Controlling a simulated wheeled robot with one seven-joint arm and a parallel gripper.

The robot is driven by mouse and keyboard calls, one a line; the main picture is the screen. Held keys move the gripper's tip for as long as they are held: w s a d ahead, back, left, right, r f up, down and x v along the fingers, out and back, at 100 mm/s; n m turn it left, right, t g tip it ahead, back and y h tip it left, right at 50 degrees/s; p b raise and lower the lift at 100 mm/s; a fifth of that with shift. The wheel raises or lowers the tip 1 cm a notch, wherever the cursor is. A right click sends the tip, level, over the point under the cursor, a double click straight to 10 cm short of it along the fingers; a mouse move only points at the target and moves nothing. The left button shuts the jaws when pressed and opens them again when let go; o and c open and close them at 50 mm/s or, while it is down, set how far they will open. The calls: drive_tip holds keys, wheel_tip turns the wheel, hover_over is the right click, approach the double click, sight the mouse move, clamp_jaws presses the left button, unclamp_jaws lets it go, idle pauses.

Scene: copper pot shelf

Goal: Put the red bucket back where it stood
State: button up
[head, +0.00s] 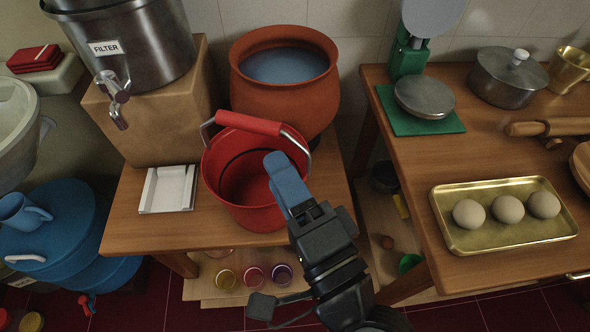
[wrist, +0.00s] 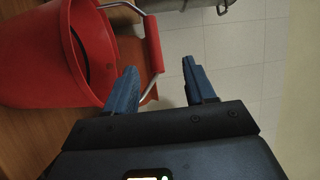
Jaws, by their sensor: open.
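The red bucket (head: 245,175) stands upright on the small wooden table (head: 150,225), in front of the clay pot. Its wire handle with a red grip (head: 248,123) is raised above the rim. My gripper (head: 285,180) is in front of the bucket in the head view and covers part of its right side. In the wrist view my gripper (wrist: 160,85) is open with nothing between its blue fingers. There the bucket (wrist: 55,50) is at the left, and its red grip (wrist: 153,45) lies just beyond the left finger. I cannot tell whether they touch.
A clay pot (head: 285,85) of water stands behind the bucket. A steel filter (head: 135,50) on a wooden block and a white tile-like holder (head: 168,189) are to the left. At right, a table holds a green scale (head: 425,97) and a brass tray (head: 505,242) with eggs.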

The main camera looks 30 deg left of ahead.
drive_tip(key=shift+d, duration=0.1)
drive_tip(key=s+d+f+t+h, duration=0.1)
drive_tip(key=s+d+f+h, duration=0.15)
drive_tip(key=d, duration=0.45)
drive_tip(key=s+d+f+t+h, duration=0.1)
drive_tip(key=d+f+t+h, duration=0.15)
drive_tip(key=d, duration=0.35)
drive_tip(key=s+d+f+h, duration=0.2)
drive_tip(key=d+f+h, duration=0.15)
drive_tip(key=d, duration=0.35)
drive_tip(key=s+d+r+n+h, duration=0.4)
drive_tip(key=s+d+n+h, duration=0.2)
drive_tip(key=s+d, duration=0.7)
drive_tip(key=shift+s+d+r+h, duration=0.2)
drive_tip(key=shift+s+h, duration=0.45)
drive_tip(key=shift+s, duration=0.85)
